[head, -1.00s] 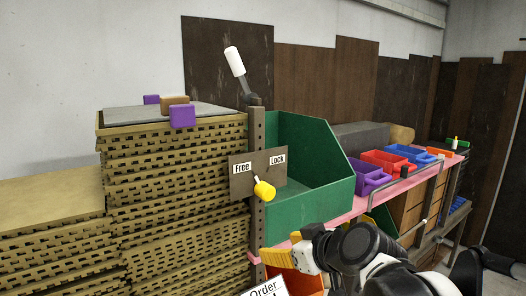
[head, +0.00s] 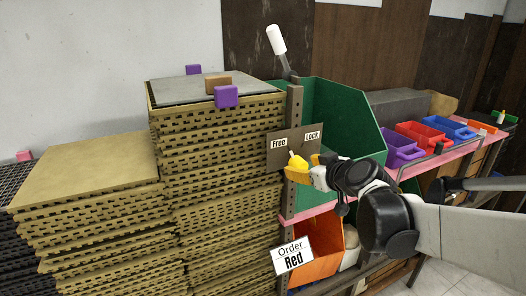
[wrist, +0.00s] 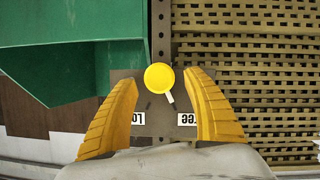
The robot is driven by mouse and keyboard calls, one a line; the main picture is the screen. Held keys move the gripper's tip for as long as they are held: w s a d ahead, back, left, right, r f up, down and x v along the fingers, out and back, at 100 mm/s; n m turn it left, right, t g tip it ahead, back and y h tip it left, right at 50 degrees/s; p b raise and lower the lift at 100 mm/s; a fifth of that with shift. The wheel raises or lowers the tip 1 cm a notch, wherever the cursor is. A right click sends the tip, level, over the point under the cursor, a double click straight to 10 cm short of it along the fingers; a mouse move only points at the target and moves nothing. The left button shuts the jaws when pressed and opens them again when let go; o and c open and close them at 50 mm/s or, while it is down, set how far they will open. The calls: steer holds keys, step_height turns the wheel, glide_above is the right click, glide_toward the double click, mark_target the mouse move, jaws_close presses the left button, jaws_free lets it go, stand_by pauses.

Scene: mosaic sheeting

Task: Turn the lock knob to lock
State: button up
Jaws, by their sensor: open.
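The lock knob (head: 298,162) is a yellow round knob with a white pointer, mounted on a brown plate (head: 275,161). The plate carries a Free label (head: 279,144) on the left and a Lock label (head: 312,135) on the right. The pointer is angled up-left, toward Free. My gripper (head: 306,168) has yellow fingers and is at the plate, around the knob's area. In the wrist view the knob (wrist: 160,78) lies between the two open fingertips (wrist: 163,82), with gaps on both sides. The fingers partly cover the labels there.
A green bin (head: 340,115) stands right behind the plate. Stacked tan slatted boards (head: 215,150) are left of the post. A white-handled lever (head: 277,40) rises above.

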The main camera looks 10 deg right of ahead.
steer(key=shift+x, duration=0.9)
steer(key=c, duration=1.2)
steer(key=shift+o, duration=0.2)
